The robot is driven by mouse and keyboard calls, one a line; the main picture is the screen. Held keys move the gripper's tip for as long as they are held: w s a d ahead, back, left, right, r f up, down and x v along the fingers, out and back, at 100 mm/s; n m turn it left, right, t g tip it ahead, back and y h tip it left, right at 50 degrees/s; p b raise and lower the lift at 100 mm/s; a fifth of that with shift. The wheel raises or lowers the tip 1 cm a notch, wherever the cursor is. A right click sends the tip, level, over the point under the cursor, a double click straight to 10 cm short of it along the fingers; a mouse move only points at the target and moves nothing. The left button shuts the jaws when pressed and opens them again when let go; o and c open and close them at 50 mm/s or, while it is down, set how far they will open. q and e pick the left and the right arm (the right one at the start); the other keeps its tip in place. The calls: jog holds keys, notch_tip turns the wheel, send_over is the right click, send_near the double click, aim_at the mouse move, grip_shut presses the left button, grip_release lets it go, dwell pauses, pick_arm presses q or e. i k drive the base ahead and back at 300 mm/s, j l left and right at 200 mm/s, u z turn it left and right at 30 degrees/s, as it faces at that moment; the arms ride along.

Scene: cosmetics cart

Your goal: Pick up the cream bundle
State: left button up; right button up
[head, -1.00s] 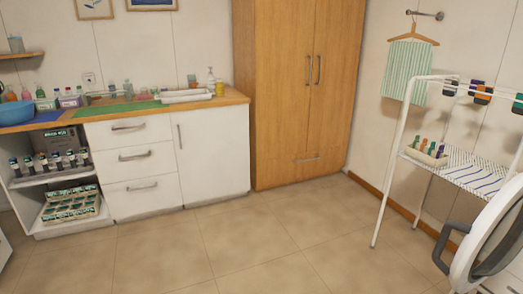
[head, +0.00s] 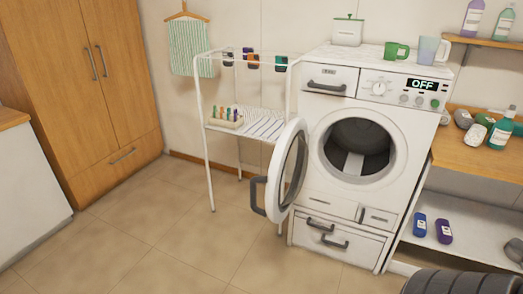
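Several small rounded pale bundles (head: 463,118) lie on the wooden counter at the right, beside the washing machine. They look grey to off-white, and I cannot tell for sure which one is cream. A blue bundle-like item (head: 420,225) and a purple one (head: 444,231) stand on the white shelf below, with a dark grey one (head: 513,250) near the right edge. Neither of my grippers is in view.
The washing machine (head: 393,150) has its round door (head: 287,172) swung open to the left, and its drum looks empty. A white drying rack (head: 203,150) stands left of it. A dark ribbed object (head: 460,283) fills the bottom right corner. The tiled floor at left is clear.

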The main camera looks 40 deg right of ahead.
aim_at(475, 137)
jog(key=z, duration=1.05)
jog(key=i+j+z, duration=0.1)
jog(key=z, duration=0.25)
jog(key=j+z, duration=0.95)
jog(key=j, duration=0.15)
jog(key=j+z, duration=0.25)
jog(key=j, duration=0.15)
jog(key=k+j, duration=0.1)
jog(key=j, duration=0.35)
jog(key=j+z, duration=0.1)
jog(key=j, duration=0.35)
jog(key=k+j, duration=0.15)
jog(key=j, duration=0.35)
jog(key=i+l+u, duration=0.1)
jog(key=i+l, duration=0.3)
jog(key=i+l+u, duration=0.1)
jog(key=i+l, duration=0.25)
jog(key=l, duration=0.25)
